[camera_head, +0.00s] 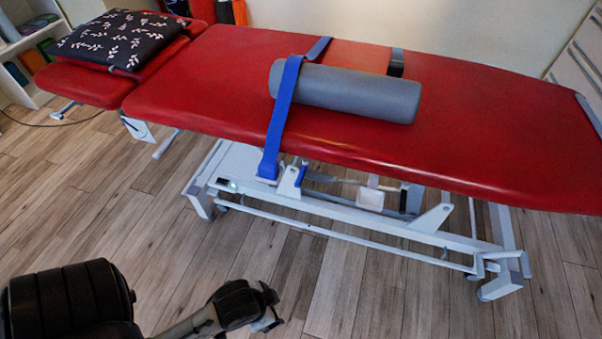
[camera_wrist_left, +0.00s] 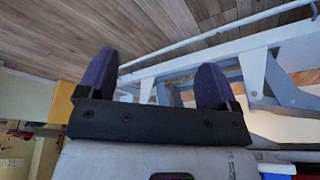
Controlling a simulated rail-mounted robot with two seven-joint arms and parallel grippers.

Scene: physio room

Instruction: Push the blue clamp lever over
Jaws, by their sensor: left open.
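The blue clamp lever (camera_head: 301,176) is a short upright piece on the frame under the red treatment table (camera_head: 480,125), beside a pale bracket (camera_head: 289,183). A blue strap (camera_head: 281,120) runs down from the table top to just left of it. My left gripper (camera_head: 270,308) is low in the foreground, over the floor and well apart from the lever. In the left wrist view its two dark purple fingers (camera_wrist_left: 155,82) are spread with nothing between them. The lever cannot be made out in that view. My right gripper is in neither view.
A grey roll (camera_head: 350,92) lies under the strap on the table. A patterned pillow (camera_head: 118,40) is at the head end. White frame rails (camera_head: 345,237) run below the table. The wooden floor (camera_head: 250,240) between gripper and frame is clear.

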